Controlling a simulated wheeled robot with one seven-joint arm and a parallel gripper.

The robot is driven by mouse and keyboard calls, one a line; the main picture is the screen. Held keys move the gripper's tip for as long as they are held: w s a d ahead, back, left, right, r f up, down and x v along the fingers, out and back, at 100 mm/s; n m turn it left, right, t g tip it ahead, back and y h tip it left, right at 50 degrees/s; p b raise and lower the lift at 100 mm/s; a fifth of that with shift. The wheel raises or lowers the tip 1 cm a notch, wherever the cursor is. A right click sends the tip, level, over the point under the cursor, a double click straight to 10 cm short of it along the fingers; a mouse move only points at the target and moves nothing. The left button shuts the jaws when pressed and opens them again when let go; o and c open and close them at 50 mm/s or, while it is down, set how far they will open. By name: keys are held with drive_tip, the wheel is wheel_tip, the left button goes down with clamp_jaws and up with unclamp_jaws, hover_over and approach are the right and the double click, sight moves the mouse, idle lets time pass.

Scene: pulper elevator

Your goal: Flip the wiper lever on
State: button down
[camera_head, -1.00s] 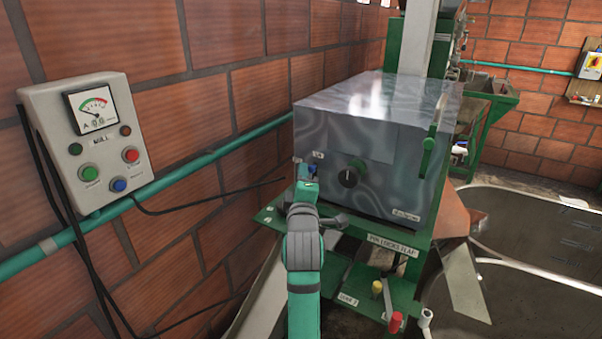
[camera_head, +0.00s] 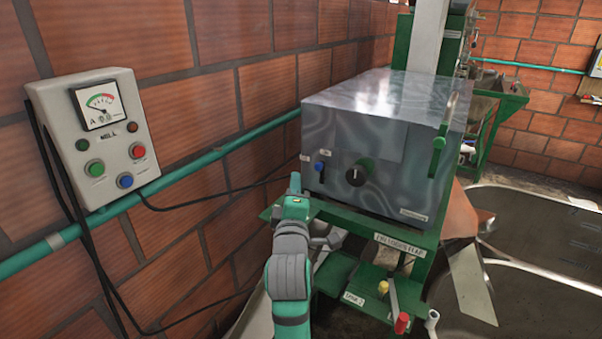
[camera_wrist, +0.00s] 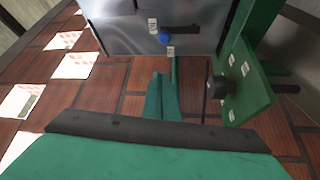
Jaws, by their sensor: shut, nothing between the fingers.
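A metal box (camera_head: 385,140) stands on a green frame. My gripper (camera_head: 295,183) is shut and empty. It is just left of the lever and a little below it, apart from it. In the wrist view my fingers (camera_wrist: 164,76) point at the box's lower edge, with the blue tip (camera_wrist: 165,38) beyond them.
A grey control box (camera_head: 95,135) with a dial and several buttons hangs on the brick wall at left, above a green pipe (camera_head: 225,150). A green plate (camera_wrist: 243,80) stands to the right in the wrist view. Yellow and red handles (camera_head: 401,322) are below the box.

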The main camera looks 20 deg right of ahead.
drive_tip(key=v, duration=0.2)
drive_tip(key=shift+s+a, duration=0.15)
drive_tip(key=shift+s, duration=0.15)
